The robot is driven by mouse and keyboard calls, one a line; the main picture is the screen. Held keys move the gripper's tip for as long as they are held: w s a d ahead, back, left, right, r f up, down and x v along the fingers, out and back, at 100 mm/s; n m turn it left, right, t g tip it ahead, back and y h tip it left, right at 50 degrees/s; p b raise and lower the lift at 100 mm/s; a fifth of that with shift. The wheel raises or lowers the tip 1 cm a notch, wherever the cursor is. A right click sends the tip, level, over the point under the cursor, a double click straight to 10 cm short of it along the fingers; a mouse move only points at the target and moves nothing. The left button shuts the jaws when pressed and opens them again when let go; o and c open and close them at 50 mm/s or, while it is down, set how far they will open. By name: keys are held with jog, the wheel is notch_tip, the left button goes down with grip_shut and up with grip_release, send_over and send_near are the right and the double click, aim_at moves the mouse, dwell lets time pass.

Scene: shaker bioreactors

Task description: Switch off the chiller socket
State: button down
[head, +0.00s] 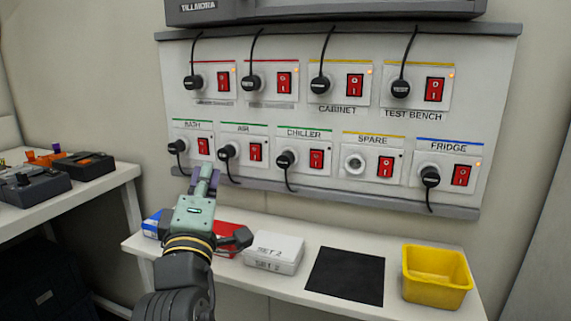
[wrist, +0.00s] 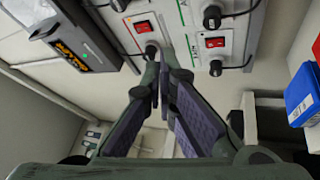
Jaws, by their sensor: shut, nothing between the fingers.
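The chiller socket (head: 329,148) is in the lower row of the wall panel, under a green strip marked CHILLER. Its black plug (head: 286,159) is in on the left, and its red rocker switch (head: 316,159) is on the right; its position is too small to tell. My gripper (head: 208,172) is shut and empty, pointing up at the panel's lower edge, left of the chiller socket and near the BATH and AIR sockets. The wrist view shows the fingers (wrist: 163,62) together, near two red switches (wrist: 143,26) (wrist: 215,42); their labels are unreadable there.
Neighbouring AIR (head: 255,152), BATH (head: 203,146) and SPARE (head: 385,167) switches sit close by. FRIDGE (head: 463,175) is at the far right. Below, a shelf holds a white box (head: 274,252), a black mat (head: 345,276) and a yellow bin (head: 437,292).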

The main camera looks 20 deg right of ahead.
jog(key=s+d+f+m+g+h, duration=0.1)
jog(key=d+f+g+h, duration=0.1)
jog(key=d, duration=0.5)
jog(key=s+d+f+m+g+h, duration=0.1)
jog(key=d+f+g+h, duration=0.1)
jog(key=d, duration=0.5)
jog(key=g+h, duration=0.1)
jog(key=h, duration=0.1)
jog(key=shift+d+f+g+h, duration=0.2)
jog(key=shift+f+g+h, duration=0.1)
jog(key=shift+f, duration=0.05)
jog(key=shift+r, duration=0.1)
jog(key=p, duration=0.8)
send_near(314, 157)
jog(key=x, duration=0.7)
